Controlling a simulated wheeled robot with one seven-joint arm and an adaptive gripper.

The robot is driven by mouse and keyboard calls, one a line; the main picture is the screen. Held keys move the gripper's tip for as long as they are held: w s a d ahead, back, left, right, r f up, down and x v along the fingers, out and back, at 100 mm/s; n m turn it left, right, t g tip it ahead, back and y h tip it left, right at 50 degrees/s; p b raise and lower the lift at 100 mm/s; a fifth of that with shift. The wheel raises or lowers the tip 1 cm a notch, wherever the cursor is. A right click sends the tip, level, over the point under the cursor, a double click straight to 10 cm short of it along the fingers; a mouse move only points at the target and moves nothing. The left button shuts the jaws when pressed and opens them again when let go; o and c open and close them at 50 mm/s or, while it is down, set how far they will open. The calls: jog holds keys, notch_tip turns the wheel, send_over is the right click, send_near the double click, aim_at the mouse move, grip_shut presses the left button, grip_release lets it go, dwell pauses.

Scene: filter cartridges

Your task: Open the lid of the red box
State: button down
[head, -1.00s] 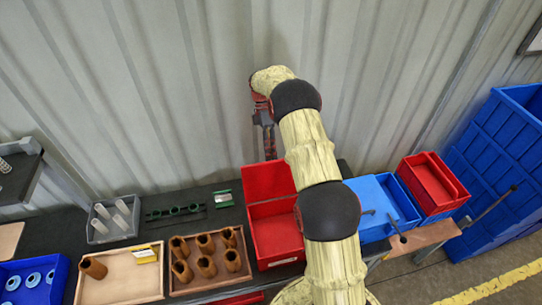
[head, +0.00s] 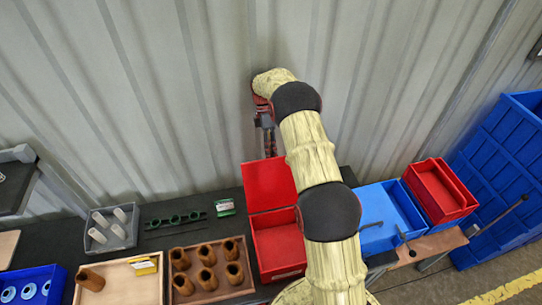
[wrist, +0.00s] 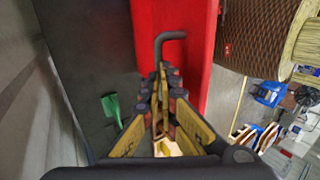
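The red box (head: 279,249) stands on the dark bench in the head view, with its inside showing. Its lid (head: 268,184) is raised at the far side, tilted up toward the wall. My gripper (head: 269,152) is at the lid's upper edge, partly behind it. In the wrist view the red lid (wrist: 205,20) fills the upper middle. A dark bent handle (wrist: 170,37) in front of it runs down between the fingertips of my gripper (wrist: 162,78), which look closed on it. My arm hides the box's right side.
A wooden tray of brown cartridges (head: 206,266), a green part (head: 175,220) and a grey bin (head: 112,230) lie left of the box. A blue bin (head: 380,215) and another red bin (head: 440,190) stand right. The corrugated wall (head: 150,100) is close behind.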

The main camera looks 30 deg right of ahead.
jog(key=c, duration=2)
grip_release()
jog(key=shift+s+a+f+g, duration=0.15)
jog(key=shift+s+f, duration=0.3)
jog(key=shift+f, duration=0.15)
jog(key=shift+s+a+f+g, duration=0.15)
jog(key=shift+s+f, duration=0.25)
jog(key=shift+f, duration=0.2)
jog(key=shift+o, duration=0.4)
jog(key=shift+r, duration=0.1)
notch_tip(320, 180, up, 10)
jog(key=shift+w+r, duration=0.15)
jog(key=shift+r, duration=0.1)
jog(key=shift+d, duration=0.1)
